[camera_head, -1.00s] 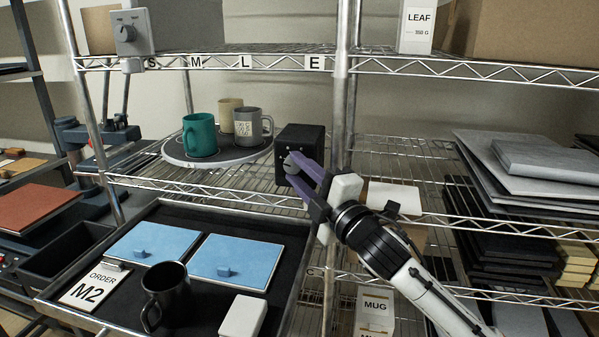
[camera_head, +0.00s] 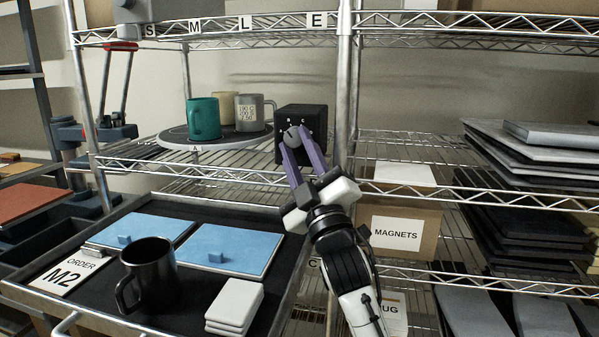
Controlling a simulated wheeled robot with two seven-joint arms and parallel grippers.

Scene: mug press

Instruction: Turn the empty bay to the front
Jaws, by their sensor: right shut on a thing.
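A round grey turntable (camera_head: 172,141) stands on the middle wire shelf. A small letter marks the turntable's front rim. To its right is a black box (camera_head: 291,113) with a grey round knob (camera_head: 291,136) and small white letters around it. My right gripper (camera_head: 301,148) has its purple fingers shut on the knob, pointing up from below. My left gripper is not in view.
Below is a black tray (camera_head: 200,205) with blue lids (camera_head: 228,250), an order card M2 (camera_head: 66,274), a black mug (camera_head: 148,272) and stacked white blocks (camera_head: 234,306). A shelf post (camera_head: 344,100) stands close right of the box. A magnets carton (camera_head: 398,233) is lower right.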

